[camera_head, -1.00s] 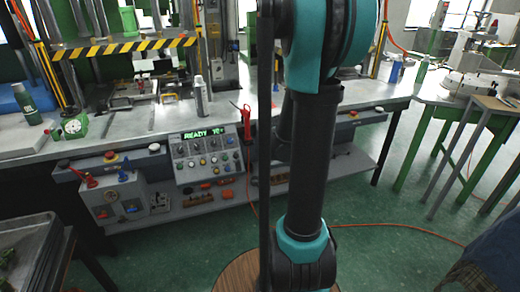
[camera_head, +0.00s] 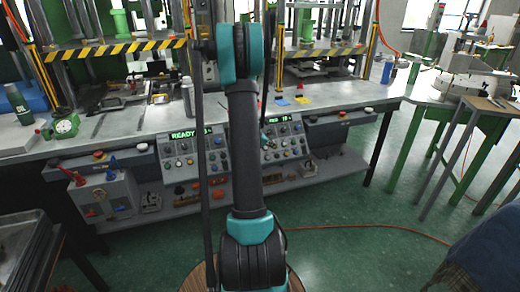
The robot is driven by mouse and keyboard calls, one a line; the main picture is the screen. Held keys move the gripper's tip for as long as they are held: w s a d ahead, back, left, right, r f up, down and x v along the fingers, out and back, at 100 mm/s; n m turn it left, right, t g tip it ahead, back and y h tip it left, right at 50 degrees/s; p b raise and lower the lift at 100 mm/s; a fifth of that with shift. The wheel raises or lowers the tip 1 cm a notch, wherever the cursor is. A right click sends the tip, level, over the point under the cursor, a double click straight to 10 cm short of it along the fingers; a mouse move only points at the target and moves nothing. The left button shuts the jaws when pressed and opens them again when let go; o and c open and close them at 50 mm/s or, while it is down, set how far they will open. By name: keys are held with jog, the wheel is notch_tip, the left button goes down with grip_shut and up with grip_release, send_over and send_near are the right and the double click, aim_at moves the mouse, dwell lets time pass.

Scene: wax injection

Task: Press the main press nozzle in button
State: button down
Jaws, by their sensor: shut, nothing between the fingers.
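Two sloped control panels with several buttons and knobs sit at the front edge of the bench. The left panel (camera_head: 180,153) has a green display that reads READY. The right panel (camera_head: 289,143) has a smaller green display, and its left side is partly covered by my arm. Labels are too small to read, so I cannot tell which button is the main press nozzle in button. My arm rises in front of the gap between the panels.
The steel bench (camera_head: 340,99) carries presses with yellow-black striped bars (camera_head: 112,49). A grey bottle (camera_head: 187,97) and a green dial gauge (camera_head: 66,126) stand on it. A small box with red and blue levers (camera_head: 105,190) is at lower left.

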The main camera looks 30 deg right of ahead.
jog(key=shift+w+f, duration=0.1)
jog(key=shift+w+d+f, duration=0.25)
jog(key=shift+w+f, duration=0.65)
jog(key=shift+w, duration=0.15)
jog(key=shift+w+d+f, duration=0.3)
jog(key=shift+w+f, duration=0.65)
jog(key=shift+w, duration=0.15)
jog(key=shift+w+d+f, duration=0.25)
jog(key=shift+w+f, duration=0.65)
jog(key=shift+w, duration=0.15)
jog(key=shift+w+d+f, duration=0.1)
jog(key=shift+w+f, duration=0.15)
jog(key=shift+w, duration=0.05)
